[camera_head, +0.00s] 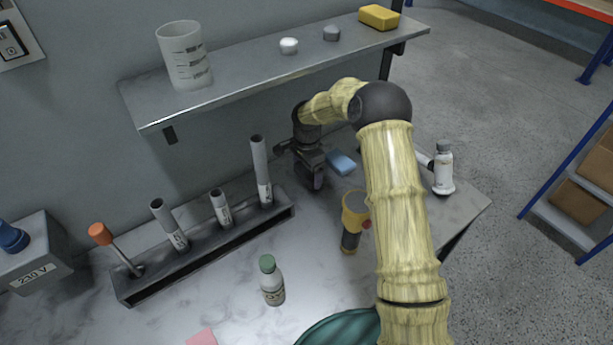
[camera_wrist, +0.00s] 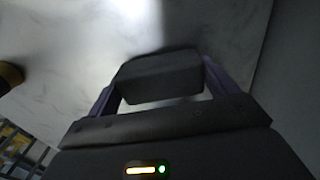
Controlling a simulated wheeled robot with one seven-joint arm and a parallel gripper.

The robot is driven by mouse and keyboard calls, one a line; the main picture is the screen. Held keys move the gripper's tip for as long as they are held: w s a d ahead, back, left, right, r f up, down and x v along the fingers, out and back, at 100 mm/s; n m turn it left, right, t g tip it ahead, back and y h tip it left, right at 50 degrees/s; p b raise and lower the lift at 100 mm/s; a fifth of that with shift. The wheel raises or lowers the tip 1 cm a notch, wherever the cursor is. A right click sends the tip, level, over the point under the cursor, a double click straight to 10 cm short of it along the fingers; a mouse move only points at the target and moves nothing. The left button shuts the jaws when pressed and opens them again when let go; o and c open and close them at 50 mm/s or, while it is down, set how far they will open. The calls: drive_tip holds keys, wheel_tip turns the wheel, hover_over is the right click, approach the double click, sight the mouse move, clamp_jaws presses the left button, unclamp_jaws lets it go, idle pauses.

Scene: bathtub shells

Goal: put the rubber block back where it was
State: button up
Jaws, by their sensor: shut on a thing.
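The rubber block shows in the wrist view as a dark grey block (camera_wrist: 158,76) between the two purple fingers of my gripper (camera_wrist: 160,85). My gripper is shut on it, with one finger at each side. The pale marbled worktop lies beyond the block in that view. In the head view, my gripper (camera_head: 316,178) points down over the far part of the worktop, near the wall and under the shelf. The block cannot be made out clearly there, and whether it touches the worktop cannot be told.
A blue block (camera_head: 341,162) lies just right of my gripper. A rack (camera_head: 205,255) with upright tubes stands left. The shelf (camera_head: 260,75) overhangs the back.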

drive_tip(key=shift+w+d+f, duration=0.35)
drive_tip(key=shift+d+f, duration=0.25)
drive_tip(key=shift+s+a+r, duration=0.1)
drive_tip(key=shift+s+a, duration=0.05)
drive_tip(key=shift+a, duration=0.05)
drive_tip(key=shift+a+f, duration=0.1)
drive_tip(key=shift+f, duration=0.3)
drive_tip(key=o, duration=0.9)
drive_tip(key=shift+c, duration=0.2)
drive_tip(key=shift+r, duration=0.15)
drive_tip(key=r+b, duration=0.1)
drive_tip(key=r, duration=0.2)
drive_tip(key=r+b, duration=0.1)
drive_tip(key=r, duration=0.3)
drive_tip(key=shift+d+r, duration=0.2)
drive_tip(key=shift+r, duration=0.1)
